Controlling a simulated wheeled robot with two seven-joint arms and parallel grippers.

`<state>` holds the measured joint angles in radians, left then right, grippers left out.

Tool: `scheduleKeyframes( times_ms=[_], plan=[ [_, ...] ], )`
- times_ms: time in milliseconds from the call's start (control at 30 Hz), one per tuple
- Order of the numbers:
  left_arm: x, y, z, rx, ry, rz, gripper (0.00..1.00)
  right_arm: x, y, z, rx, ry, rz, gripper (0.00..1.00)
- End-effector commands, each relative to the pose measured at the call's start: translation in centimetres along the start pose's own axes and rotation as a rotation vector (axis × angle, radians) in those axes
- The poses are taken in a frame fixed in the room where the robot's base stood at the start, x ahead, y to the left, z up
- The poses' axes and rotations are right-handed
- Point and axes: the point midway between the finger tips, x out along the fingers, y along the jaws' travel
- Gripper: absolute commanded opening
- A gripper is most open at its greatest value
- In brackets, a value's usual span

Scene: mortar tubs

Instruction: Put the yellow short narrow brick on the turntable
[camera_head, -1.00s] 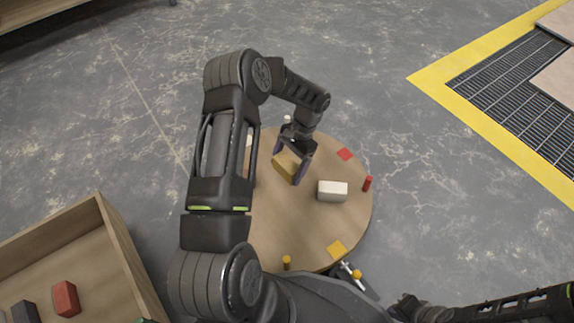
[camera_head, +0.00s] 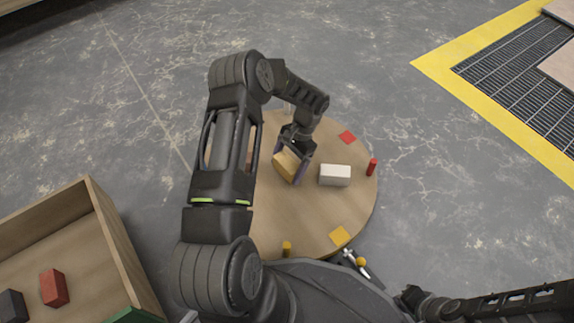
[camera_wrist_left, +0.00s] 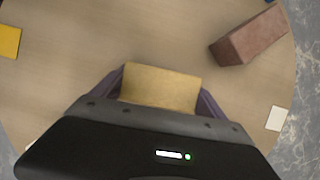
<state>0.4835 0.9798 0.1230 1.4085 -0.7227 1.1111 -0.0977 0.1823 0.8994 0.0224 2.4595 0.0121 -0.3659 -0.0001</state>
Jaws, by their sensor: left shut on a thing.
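The yellow brick (camera_head: 286,165) is between the fingers of my left gripper (camera_head: 291,168), over the left-middle part of the round wooden turntable (camera_head: 310,218). In the left wrist view the yellow brick (camera_wrist_left: 160,87) sits between the two purple-grey fingers of the left gripper (camera_wrist_left: 163,95), which are shut on it. The turntable top (camera_wrist_left: 75,60) fills most of that view. I cannot tell whether the brick touches the top. My right arm shows at the lower right of the head view, but its fingers cannot be made out.
A white brick (camera_head: 334,175) stands close right of the held brick. A red peg (camera_head: 371,167), red square (camera_head: 347,137), yellow square (camera_head: 340,236) and yellow peg (camera_head: 286,248) mark the turntable. A reddish-brown brick (camera_wrist_left: 248,38) shows in the wrist view. A wooden crate (camera_head: 118,245) stands left.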

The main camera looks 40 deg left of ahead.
Motion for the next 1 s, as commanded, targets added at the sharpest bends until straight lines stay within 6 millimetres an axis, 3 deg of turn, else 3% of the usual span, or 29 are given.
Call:
scheduleKeyframes(
  times_ms=[800,833,1000],
  plan=[
    [0.84,-0.04,-0.40,-0.001,0.001,-0.001,0.20,0.17,0.08,0.05,0.000,0.000,0.000,0.00],
    [0.78,-0.05,-0.38,-0.001,0.001,-0.001,0.86,0.15,0.07,0.05,0.000,0.000,0.000,0.00],
    [0.80,-0.03,-0.37,-0.001,0.001,0.000,1.00,0.15,0.07,0.04,0.000,0.000,0.000,0.00]
  ],
)
